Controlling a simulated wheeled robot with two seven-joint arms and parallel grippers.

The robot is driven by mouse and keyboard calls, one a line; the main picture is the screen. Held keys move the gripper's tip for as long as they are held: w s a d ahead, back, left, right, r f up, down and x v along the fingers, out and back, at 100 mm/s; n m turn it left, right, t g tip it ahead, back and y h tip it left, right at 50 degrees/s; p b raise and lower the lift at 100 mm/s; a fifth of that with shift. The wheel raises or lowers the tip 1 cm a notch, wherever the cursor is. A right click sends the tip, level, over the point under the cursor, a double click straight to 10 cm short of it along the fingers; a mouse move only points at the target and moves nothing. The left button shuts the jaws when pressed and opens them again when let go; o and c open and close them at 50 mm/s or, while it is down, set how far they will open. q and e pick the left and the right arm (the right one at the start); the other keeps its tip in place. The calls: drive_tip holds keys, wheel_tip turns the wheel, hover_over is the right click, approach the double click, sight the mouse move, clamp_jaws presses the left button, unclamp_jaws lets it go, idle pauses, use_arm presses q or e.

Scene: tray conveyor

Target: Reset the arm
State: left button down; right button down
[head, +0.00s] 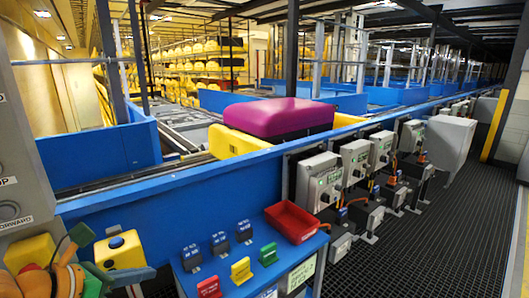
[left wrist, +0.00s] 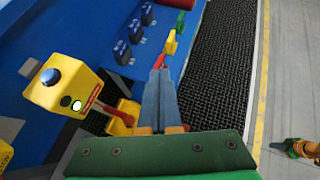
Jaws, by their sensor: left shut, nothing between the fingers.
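My left gripper (head: 138,274) is at the bottom left of the head view, with my orange arm behind it. It also shows in the left wrist view (left wrist: 160,72), where its two fingers lie together, empty. The fingers point along the blue console, toward the coloured tags. A yellow button box (head: 117,250) stands just beyond the gripper; in the left wrist view (left wrist: 68,85) it lies left of the fingers. A green and orange part (left wrist: 303,148) at the right edge of the left wrist view looks like my right gripper; its fingers are too small to read.
The blue console (head: 222,272) carries dark switches (head: 219,243), red, yellow and green tags (head: 241,270), and a red tray (head: 292,222). Grated floor (head: 440,230) lies open at right.

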use_arm(q)
drive_tip(key=d+r+n+t+h, duration=0.4)
drive_tip(key=d+n+t, duration=0.25)
drive_tip(key=n, duration=0.45)
drive_tip(key=s+a+f+n+g+y, duration=0.1)
drive_tip(key=s+a+f+n+y, duration=0.1)
drive_tip(key=a+f+n+y, duration=0.55)
drive_tip(key=s+a+f+n+g+y, duration=0.25)
drive_tip(key=f+n+y, duration=0.45)
drive_tip(key=n, duration=0.8)
drive_tip(key=s+d+f+n+g+h, duration=0.3)
drive_tip(key=s+d+f+g, duration=0.25)
drive_tip(key=s+f, duration=0.2)
drive_tip(key=s+d+f+n+g+h, duration=0.2)
drive_tip(key=s+d+f+g+h, duration=0.15)
drive_tip(key=s+d+f, duration=0.4)
drive_tip(key=s+a+f+g, duration=0.1)
drive_tip(key=s+f, duration=0.1)
drive_tip(key=f, duration=0.6)
drive_tip(key=s+a+f, duration=0.1)
drive_tip(key=s+f, duration=0.1)
drive_tip(key=f, duration=0.6)
drive_tip(key=s+a+f+g+y, duration=0.1)
drive_tip(key=s+f, duration=0.8)
drive_tip(key=s, duration=0.2)
drive_tip(key=shift+s+a+f+g, duration=0.3)
drive_tip(key=shift+f, duration=0.1)
